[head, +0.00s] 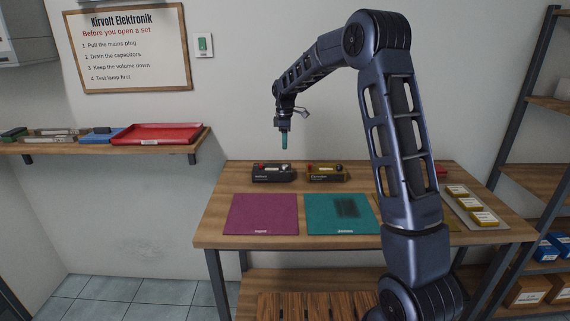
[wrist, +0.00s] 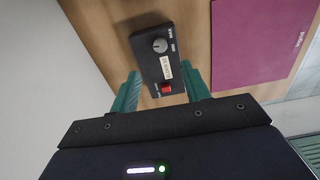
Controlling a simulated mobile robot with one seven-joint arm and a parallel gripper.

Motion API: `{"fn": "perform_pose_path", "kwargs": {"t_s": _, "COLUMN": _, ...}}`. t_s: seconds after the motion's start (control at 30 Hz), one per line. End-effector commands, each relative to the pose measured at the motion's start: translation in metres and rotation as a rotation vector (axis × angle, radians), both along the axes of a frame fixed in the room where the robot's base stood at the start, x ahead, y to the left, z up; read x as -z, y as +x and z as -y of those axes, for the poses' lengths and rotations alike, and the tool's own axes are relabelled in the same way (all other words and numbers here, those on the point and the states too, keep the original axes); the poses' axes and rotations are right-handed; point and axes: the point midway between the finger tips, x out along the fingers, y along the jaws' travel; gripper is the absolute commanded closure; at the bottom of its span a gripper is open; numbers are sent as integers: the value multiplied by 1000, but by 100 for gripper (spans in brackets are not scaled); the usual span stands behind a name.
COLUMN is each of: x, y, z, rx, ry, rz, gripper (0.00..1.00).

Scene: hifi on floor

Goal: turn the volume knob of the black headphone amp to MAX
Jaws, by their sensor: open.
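The black headphone amp (head: 272,174) stands near the back edge of the workbench, left of a brown-gold amp (head: 328,174). In the wrist view the black amp (wrist: 153,60) shows a round grey volume knob (wrist: 160,45), with MAX and MIN printed beside it. I cannot make out where the knob points. A red switch (wrist: 167,87) and a pale label (wrist: 167,67) are on the same face. My gripper (head: 284,140) hangs above the black amp, teal fingers pointing down.
A magenta mat (head: 262,214) and a teal mat (head: 325,215) lie in front of the amps. A tray (head: 452,205) with yellow-labelled boxes is at the right. A wall shelf with a red tray (head: 157,134) is at the left. The wall stands close behind the bench.

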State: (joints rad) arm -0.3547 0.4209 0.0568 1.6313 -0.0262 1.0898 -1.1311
Motion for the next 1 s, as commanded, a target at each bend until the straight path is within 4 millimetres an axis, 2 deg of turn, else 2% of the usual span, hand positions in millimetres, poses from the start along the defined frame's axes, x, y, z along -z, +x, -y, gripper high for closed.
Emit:
{"fn": "perform_pose_path", "kwargs": {"t_s": 0.17, "x": 20, "y": -1, "z": 0, "rx": 1, "ry": -1, "rz": -3, "gripper": 53}}
{"fn": "perform_pose_path", "kwargs": {"t_s": 0.4, "x": 62, "y": -1, "z": 1, "rx": 1, "ry": -1, "rz": -4, "gripper": 53}}
{"fn": "perform_pose_path", "kwargs": {"t_s": 0.6, "x": 89, "y": -1, "z": 1, "rx": 2, "ry": -1, "rz": -1, "gripper": 53}}
{"fn": "perform_pose_path", "kwargs": {"t_s": 0.8, "x": 103, "y": -1, "z": 1, "rx": 2, "ry": -1, "rz": -1, "gripper": 53}}
{"fn": "perform_pose_path", "kwargs": {"t_s": 1.0, "x": 105, "y": -1, "z": 1, "rx": 2, "ry": 0, "rz": 0, "gripper": 53}}
